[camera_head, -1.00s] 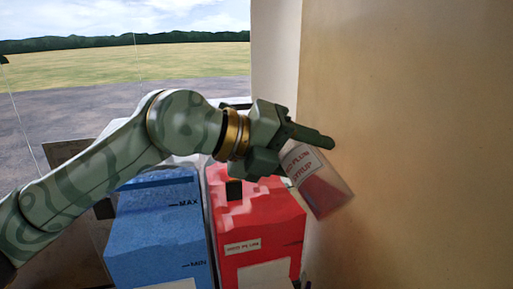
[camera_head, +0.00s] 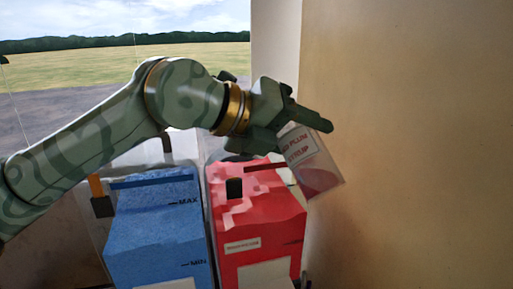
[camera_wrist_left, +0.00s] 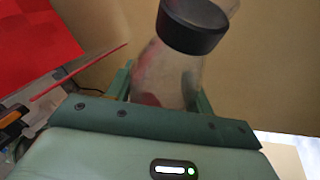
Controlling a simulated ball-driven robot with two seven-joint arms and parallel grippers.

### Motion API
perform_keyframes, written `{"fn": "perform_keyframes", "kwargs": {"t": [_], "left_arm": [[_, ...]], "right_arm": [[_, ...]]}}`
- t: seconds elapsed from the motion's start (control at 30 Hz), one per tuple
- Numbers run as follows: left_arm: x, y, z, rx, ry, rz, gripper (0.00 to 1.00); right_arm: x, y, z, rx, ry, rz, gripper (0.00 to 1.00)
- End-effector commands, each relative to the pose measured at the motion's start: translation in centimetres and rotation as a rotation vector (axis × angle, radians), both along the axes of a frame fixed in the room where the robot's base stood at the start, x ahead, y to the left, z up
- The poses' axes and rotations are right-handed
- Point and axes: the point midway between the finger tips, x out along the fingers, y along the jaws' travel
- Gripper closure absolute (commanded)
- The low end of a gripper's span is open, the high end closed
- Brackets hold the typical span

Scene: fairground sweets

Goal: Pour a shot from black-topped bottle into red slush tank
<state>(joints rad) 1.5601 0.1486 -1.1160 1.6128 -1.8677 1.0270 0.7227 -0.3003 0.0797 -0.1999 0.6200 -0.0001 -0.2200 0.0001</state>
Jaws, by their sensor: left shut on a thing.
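My left gripper (camera_head: 305,125) is shut on a clear bottle (camera_head: 312,165) labelled plum syrup, with red liquid in its lower part. It holds the bottle tilted, beyond the upper right of the red slush tank (camera_head: 255,225), with the bottle's base toward the lower right. In the left wrist view the bottle's black top (camera_wrist_left: 192,25) shows above the clear body (camera_wrist_left: 165,72), which sits between the fingers. The top is hidden behind the gripper in the head view. My right gripper is not in view.
A blue slush tank (camera_head: 155,230) with MAX and MIN marks stands left of the red one. A tan wall (camera_head: 420,150) rises close on the right of the bottle. An orange and black part (camera_head: 97,187) shows left of the blue tank.

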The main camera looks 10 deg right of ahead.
Motion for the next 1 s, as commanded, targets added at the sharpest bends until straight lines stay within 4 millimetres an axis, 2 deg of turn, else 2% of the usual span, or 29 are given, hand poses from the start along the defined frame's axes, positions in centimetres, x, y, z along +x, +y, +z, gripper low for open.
{"fn": "perform_keyframes", "kwargs": {"t": [0.07,0.1,0.23,0.37,0.73,0.83,1.0], "left_arm": [[0.6,0.1,1.2,0.027,-0.092,0.003,0.74],[0.7,0.1,0.3,0.039,-0.125,0.003,0.74],[1.2,0.2,-0.9,0.075,-0.232,0.004,0.74],[0.9,0.1,-0.2,0.119,-0.379,0.005,0.74],[0.9,-0.1,-1.5,0.215,-0.671,0.010,0.74],[0.8,-0.1,1.2,0.231,-0.722,0.010,0.74],[0.8,-0.1,3.5,0.252,-0.789,0.012,0.74]], "right_arm": [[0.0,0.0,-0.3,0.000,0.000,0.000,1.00],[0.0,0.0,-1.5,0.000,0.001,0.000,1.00],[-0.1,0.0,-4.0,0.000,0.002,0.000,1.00],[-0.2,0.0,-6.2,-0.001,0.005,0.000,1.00],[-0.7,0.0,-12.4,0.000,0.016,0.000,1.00],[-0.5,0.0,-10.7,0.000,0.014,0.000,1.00],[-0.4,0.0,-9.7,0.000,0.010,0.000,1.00]]}}
